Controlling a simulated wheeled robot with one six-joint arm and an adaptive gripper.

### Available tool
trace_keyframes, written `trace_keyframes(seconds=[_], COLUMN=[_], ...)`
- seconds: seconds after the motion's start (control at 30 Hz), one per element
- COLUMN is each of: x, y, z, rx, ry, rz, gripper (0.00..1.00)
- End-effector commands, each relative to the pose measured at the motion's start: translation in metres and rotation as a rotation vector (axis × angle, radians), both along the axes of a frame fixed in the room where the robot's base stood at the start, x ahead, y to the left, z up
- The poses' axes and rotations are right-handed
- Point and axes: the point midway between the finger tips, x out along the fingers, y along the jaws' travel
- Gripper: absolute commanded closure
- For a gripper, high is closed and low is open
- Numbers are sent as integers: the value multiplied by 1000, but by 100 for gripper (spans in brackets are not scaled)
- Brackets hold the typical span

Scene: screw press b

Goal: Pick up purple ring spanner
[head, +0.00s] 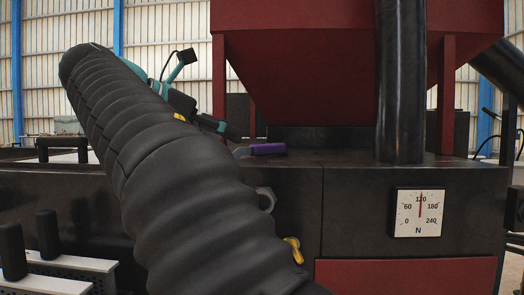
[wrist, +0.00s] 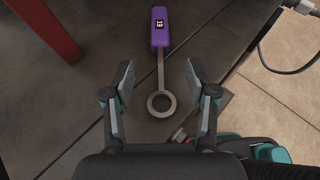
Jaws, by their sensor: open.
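The purple ring spanner (wrist: 160,35) lies on a dark metal top in the wrist view. Its purple handle with a small label points away, and its grey ring end is nearest me. In the head view its purple handle (head: 268,149) shows on top of the dark machine; the ring end is mostly hidden behind my arm. My gripper (wrist: 160,85) is open and empty in the wrist view, with one finger on each side of the spanner's shank and ring. The fingers appear apart from the spanner. In the head view my gripper (head: 225,130) is partly hidden by my arm.
A red hopper (head: 300,60) on red legs stands behind the spanner, and a leg (wrist: 45,40) shows at upper left in the wrist view. A black column (head: 400,80) stands to the right. A dial (head: 418,213) and a nut (head: 266,199) are on the machine's front.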

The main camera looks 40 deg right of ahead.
Motion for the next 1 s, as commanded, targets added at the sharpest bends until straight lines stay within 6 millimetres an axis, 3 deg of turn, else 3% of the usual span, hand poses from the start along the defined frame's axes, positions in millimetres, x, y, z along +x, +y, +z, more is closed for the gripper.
trace_keyframes(seconds=[0.2,0.47,0.8,1.0], x=[-3,-4,-9,-9], y=[-28,-41,-80,-87], z=[-11,-16,-28,-30], rx=[0,0,1,0], ry=[0,-1,0,-2], rz=[-1,-3,-4,-3], gripper=[43,43,43,43])
